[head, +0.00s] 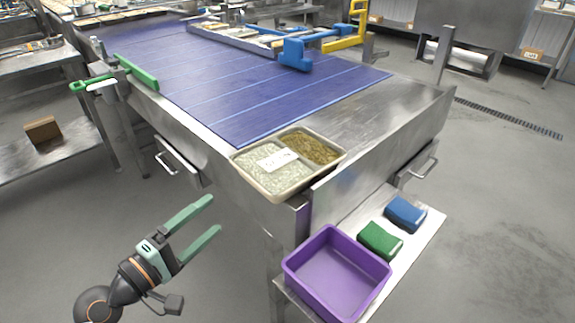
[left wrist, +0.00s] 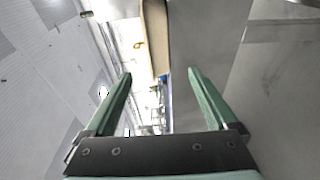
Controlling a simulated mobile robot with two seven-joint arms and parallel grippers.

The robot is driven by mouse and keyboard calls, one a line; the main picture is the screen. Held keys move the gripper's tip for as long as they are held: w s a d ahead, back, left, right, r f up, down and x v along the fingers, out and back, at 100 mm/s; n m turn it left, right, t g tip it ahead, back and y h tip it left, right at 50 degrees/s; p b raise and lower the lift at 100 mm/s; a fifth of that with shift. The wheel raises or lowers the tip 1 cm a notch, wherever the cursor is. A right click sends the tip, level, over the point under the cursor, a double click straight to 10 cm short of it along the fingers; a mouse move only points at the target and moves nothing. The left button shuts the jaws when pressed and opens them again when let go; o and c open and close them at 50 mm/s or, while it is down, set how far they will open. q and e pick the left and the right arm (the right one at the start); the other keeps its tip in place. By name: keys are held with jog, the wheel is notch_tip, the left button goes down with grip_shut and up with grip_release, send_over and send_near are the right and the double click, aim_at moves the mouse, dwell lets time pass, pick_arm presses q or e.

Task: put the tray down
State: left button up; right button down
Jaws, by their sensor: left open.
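The tray (head: 277,198) is beige with two compartments. One holds pale rice-like grains with a white label, the other a green-brown filling. It rests at the near corner of the metal conveyor table, its near left side at or slightly past the edge. My left gripper (head: 214,213) has green fingers, is open and empty, and is left of and below the tray, clearly apart from it. In the left wrist view, the open fingers (left wrist: 160,78) have nothing between them; a beige side, probably the tray's, shows beyond them. My right gripper is not in view.
A blue conveyor belt (head: 230,90) runs behind the tray. Bare metal tabletop (head: 375,125) lies to its right. Below, a lower shelf (head: 408,248) holds a purple bin (head: 338,308), a green sponge-like block (head: 380,240) and a blue one (head: 405,213). A green-handled bar (head: 137,73) stands at left.

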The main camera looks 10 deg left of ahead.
aim_at(252, 183)
pick_arm(q)
jog(key=p+x, duration=0.1)
jog(key=x, duration=0.7)
jog(key=shift+d+r, duration=0.1)
jog(key=shift+r, duration=0.05)
jog(key=x, duration=0.4)
jog(key=shift+d, duration=0.1)
jog(key=shift+r, duration=0.1)
grip_shut()
dwell(0.4)
